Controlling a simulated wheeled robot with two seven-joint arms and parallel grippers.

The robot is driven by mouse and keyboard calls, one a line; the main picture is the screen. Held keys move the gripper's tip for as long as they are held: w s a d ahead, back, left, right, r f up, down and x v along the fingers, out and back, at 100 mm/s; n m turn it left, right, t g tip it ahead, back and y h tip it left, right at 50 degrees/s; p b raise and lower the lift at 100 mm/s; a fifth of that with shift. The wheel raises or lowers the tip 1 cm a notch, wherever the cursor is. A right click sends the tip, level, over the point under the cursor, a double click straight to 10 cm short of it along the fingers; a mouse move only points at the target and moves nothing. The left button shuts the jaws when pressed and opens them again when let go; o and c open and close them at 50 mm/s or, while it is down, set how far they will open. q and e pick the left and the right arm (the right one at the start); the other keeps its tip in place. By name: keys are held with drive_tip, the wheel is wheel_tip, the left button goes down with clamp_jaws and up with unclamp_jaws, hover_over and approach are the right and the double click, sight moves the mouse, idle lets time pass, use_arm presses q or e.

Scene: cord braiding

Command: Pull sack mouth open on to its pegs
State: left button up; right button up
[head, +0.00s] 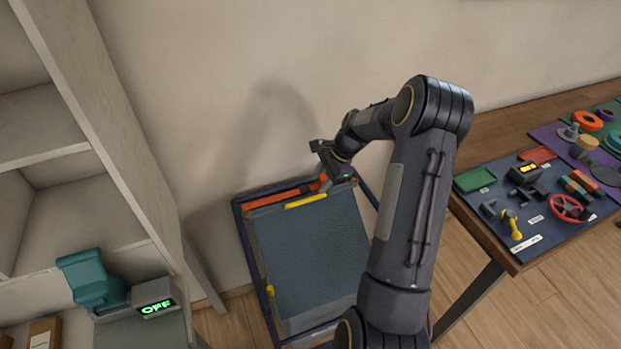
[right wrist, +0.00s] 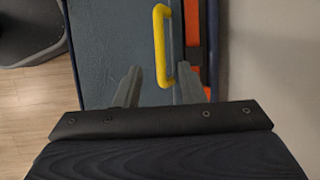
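The sack (head: 305,255) is a dark blue-grey sheet-like shape within a blue frame (head: 247,240) by the wall. A yellow handle (head: 306,201) lies along its far edge, and a smaller yellow piece (head: 269,290) shows at its left edge. My right gripper (head: 328,172) is over the far right part of the sack. In the right wrist view its fingers (right wrist: 157,88) are apart, with the near end of the yellow handle (right wrist: 161,45) between them, closer to the right finger. Contact cannot be told. I cannot make out the pegs clearly. My left gripper is out of view.
An orange bar (head: 270,198) runs between the handle and the wall. A white shelf (head: 120,150) stands at the left, with a teal device (head: 93,278) and a display reading OFF (head: 157,307). A workbench (head: 515,262) with tools and coloured trays is at the right.

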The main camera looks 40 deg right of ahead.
sight(307, 199)
drive_tip(key=p+x, duration=0.1)
drive_tip(key=x, duration=0.7)
drive_tip(key=shift+d, duration=0.1)
drive_tip(key=shift+c, duration=0.2)
clamp_jaws()
